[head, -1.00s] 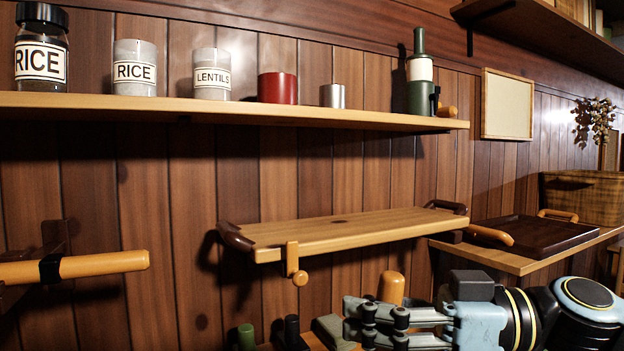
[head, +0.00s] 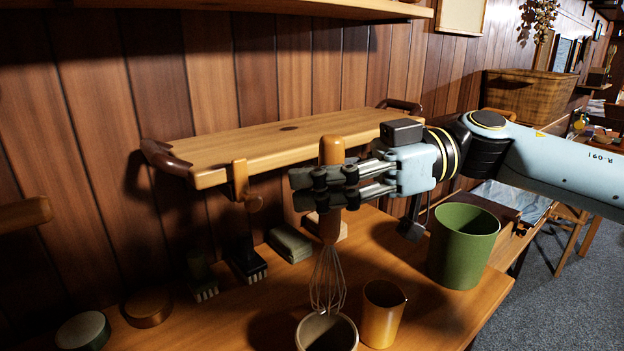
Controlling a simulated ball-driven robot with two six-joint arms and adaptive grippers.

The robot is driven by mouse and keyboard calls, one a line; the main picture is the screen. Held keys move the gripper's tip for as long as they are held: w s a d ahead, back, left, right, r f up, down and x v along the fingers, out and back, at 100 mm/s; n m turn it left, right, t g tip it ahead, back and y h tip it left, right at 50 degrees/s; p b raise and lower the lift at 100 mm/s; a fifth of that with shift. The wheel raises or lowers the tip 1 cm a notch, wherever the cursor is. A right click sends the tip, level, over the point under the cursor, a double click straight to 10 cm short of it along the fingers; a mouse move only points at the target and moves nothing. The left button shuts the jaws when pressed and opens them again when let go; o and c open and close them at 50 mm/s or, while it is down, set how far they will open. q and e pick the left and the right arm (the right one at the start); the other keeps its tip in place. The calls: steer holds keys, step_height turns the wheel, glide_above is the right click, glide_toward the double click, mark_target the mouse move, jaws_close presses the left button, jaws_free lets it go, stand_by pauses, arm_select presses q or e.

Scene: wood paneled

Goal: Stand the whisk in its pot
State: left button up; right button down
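The whisk (head: 329,228) has a thick wooden handle and a wire head. It hangs upright with its wires down. My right gripper (head: 328,188) comes in from the right and is shut around the handle, hiding its middle part. A round pot (head: 348,343) with a pale rim and dark inside stands directly below, cut by the bottom edge of the picture. The tip of the wires overlaps the pot's far rim; I cannot tell whether it is inside or just above. My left gripper is not in view.
An amber cup (head: 382,315) stands right beside the pot. A green bin (head: 463,248) is farther right. Brushes (head: 247,262), a folded cloth (head: 290,243) and two round lids (head: 148,307) lie left. A wooden shelf board (head: 270,148) overhangs the worktop behind the whisk.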

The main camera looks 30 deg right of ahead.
mark_target(320, 228)
step_height(320, 228, down, 2)
steer(key=shift+b, duration=0.7)
step_height(320, 228, down, 4)
steer(key=b, duration=0.3)
steer(key=shift+r, duration=0.25)
steer(key=shift+f+b, duration=1.7)
steer(key=shift+f, duration=0.8)
steer(key=c, duration=1.4)
jaws_free()
steer(key=shift+r, duration=0.1)
step_height(320, 228, up, 10)
steer(key=shift+f, duration=0.1)
